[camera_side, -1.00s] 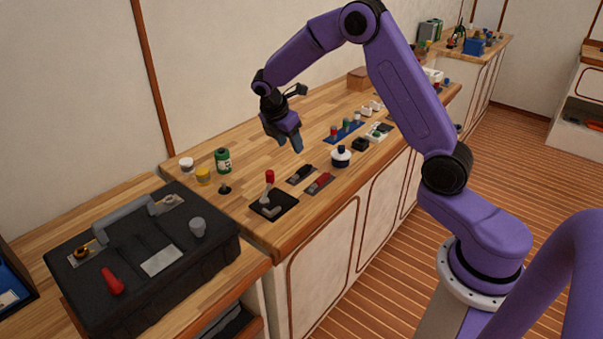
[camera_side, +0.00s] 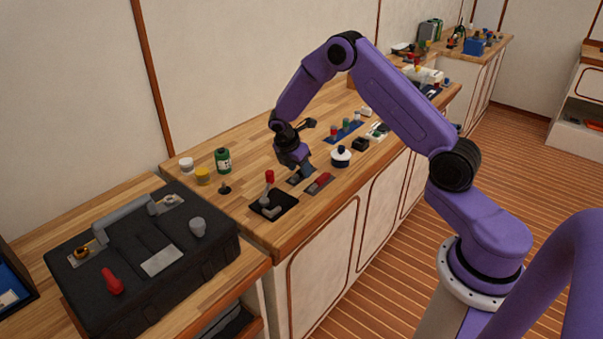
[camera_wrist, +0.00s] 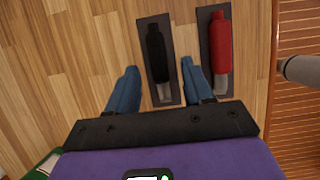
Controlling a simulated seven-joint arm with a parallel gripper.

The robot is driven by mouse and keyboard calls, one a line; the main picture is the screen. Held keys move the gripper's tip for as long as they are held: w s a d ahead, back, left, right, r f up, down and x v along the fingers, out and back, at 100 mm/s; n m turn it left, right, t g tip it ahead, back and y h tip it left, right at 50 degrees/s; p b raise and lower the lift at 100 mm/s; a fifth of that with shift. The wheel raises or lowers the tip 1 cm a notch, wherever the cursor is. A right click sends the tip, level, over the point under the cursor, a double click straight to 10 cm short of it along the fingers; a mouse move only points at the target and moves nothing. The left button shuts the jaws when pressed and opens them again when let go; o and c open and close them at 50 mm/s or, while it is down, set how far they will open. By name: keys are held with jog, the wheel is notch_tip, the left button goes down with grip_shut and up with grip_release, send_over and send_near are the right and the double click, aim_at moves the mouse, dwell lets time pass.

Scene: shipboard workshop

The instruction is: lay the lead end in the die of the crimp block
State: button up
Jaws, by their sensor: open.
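A black lead end (camera_wrist: 157,52) with a grey metal tip lies on a dark plate on the bench. A red lead end (camera_wrist: 219,45) lies on a similar plate to its right; it also shows in the side view (camera_side: 320,181). My gripper (camera_wrist: 158,70) is open and low over the black lead, one blue finger on each side of it, apart from it. In the side view my gripper (camera_side: 303,172) mostly hides the black lead. What looks like the crimp block (camera_side: 270,204), with a red-knobbed lever on a black base, stands nearer the bench's left end. Its die is too small to make out.
A green jar (camera_side: 223,160), a yellow jar (camera_side: 203,176) and a white jar (camera_side: 186,166) stand at the back left. A black toolbox (camera_side: 145,255) fills the lower left counter.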

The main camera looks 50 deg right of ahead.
jog(key=shift+d+f, duration=0.1)
jog(key=shift+f, duration=0.2)
grip_shut()
jog(key=shift+r, duration=0.15)
